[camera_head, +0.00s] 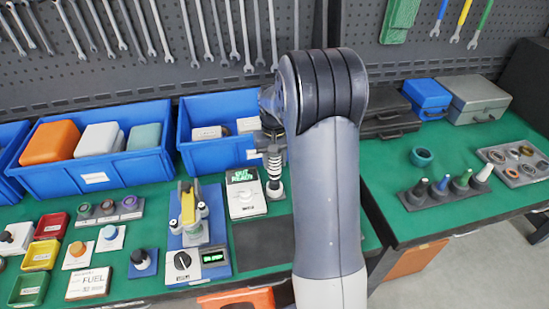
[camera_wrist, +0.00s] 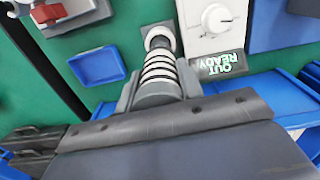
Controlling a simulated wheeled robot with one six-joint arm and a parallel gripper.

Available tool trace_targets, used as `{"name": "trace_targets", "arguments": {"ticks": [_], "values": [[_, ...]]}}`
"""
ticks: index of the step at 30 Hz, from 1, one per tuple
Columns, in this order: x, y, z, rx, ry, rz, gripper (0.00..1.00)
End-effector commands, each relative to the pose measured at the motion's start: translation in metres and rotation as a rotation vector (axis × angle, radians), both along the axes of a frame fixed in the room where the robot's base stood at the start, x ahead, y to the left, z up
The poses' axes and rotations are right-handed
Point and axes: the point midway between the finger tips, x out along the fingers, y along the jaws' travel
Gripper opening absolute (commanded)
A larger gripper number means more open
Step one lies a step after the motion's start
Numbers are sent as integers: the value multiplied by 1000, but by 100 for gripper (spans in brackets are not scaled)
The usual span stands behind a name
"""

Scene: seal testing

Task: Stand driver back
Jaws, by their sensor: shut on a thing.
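The driver (camera_head: 273,163) is a grey, ringed, upright shaft right of the white "OUT READY" unit in the head view. My gripper (camera_head: 270,138) is shut on its upper part, partly hidden behind my arm. In the wrist view my gripper (camera_wrist: 158,97) holds the ringed driver (camera_wrist: 159,72) between its fingers. The driver's lower end points at a white collar (camera_wrist: 159,38) on a dark base, which also shows in the head view (camera_head: 275,190). They look in line. I cannot tell whether the driver is fully seated in the collar.
The "OUT READY" unit (camera_head: 245,193) stands close beside the driver. Blue bins (camera_head: 222,108) are behind it. A blue fixture with a yellow clamp (camera_head: 187,207) is to the left. A dark mat (camera_head: 262,243) lies clear in front. A small blue tray (camera_wrist: 97,66) is nearby.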

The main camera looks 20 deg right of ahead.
Motion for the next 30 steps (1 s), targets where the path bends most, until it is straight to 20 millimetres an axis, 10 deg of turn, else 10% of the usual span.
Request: {"name": "trace_targets", "arguments": {"ticks": [30], "values": [[0,0,-12,0,-3,0,8]]}}
